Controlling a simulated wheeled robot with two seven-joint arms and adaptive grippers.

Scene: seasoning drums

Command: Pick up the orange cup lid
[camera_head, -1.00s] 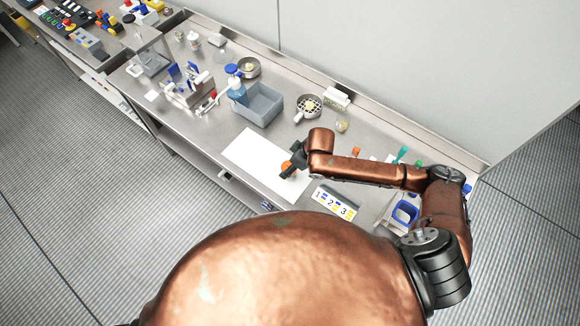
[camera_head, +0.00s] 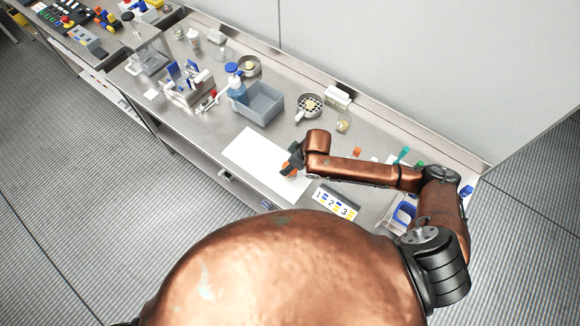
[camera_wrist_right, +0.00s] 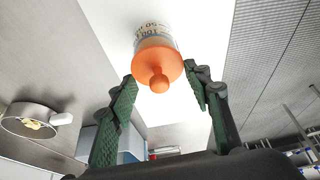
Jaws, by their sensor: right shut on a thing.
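The orange cup lid (camera_wrist_right: 158,66) has a round knob and sits at the mouth of a clear cup (camera_wrist_right: 152,36) with dark printed markings, in the right wrist view. My right gripper (camera_wrist_right: 161,74) has its two green-padded fingers on either side of the lid and is shut on it. In the head view the right gripper (camera_head: 291,166) is over the right end of a white sheet (camera_head: 250,155), and it hides most of the lid and cup. My left gripper is not in view.
A numbered label tray (camera_head: 335,204) lies near the front edge, close to my right forearm. The sheet's left part is clear.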

